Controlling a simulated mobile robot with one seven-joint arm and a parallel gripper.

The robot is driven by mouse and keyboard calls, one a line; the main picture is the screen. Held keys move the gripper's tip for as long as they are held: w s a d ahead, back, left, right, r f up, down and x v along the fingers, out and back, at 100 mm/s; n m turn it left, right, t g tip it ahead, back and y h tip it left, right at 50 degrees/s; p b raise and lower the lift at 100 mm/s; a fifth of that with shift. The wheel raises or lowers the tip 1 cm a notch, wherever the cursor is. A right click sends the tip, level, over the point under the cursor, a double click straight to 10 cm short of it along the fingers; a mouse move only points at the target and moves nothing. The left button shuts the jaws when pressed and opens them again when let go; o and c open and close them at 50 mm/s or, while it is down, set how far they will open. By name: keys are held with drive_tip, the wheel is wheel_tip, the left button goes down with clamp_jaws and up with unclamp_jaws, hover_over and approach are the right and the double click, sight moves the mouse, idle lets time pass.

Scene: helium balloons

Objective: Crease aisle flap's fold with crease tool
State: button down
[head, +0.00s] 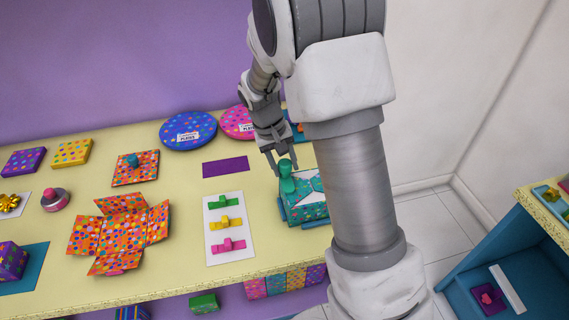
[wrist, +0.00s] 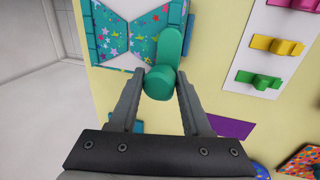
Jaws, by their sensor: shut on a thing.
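My gripper (head: 281,166) is shut on the green crease tool (head: 287,181), which has a round handle and a rounded, elongated end. The tool also shows in the wrist view (wrist: 170,48), between both fingers. It is at the left edge of the teal star-patterned box (head: 306,210) in the head view, overlapping its flaps in the wrist view. Teal star flaps (wrist: 112,33) and pale areas show on top of the box. I cannot tell which flap is the aisle flap, or whether the tool touches the fold. My arm hides the box's right side in the head view.
A white card (head: 242,247) with green, yellow and pink pieces lies left of the box. A purple sheet (head: 226,167) lies behind the card. An opened orange dotted box (head: 120,235) and round blue dotted lid (head: 188,131) are further left.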

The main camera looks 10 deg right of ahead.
drive_tip(key=shift+f, duration=0.25)
drive_tip(key=shift+r, duration=0.2)
drive_tip(key=shift+d+p+v, duration=0.2)
drive_tip(key=shift+p+v, duration=0.35)
drive_tip(key=shift+v, duration=0.25)
drive_tip(key=shift+d+p+v, duration=0.2)
drive_tip(key=shift+p+v, duration=0.4)
drive_tip(key=shift+v, duration=0.2)
drive_tip(key=shift+d+p+v, duration=0.2)
drive_tip(key=shift+p+v, duration=0.35)
drive_tip(key=shift+v, duration=0.25)
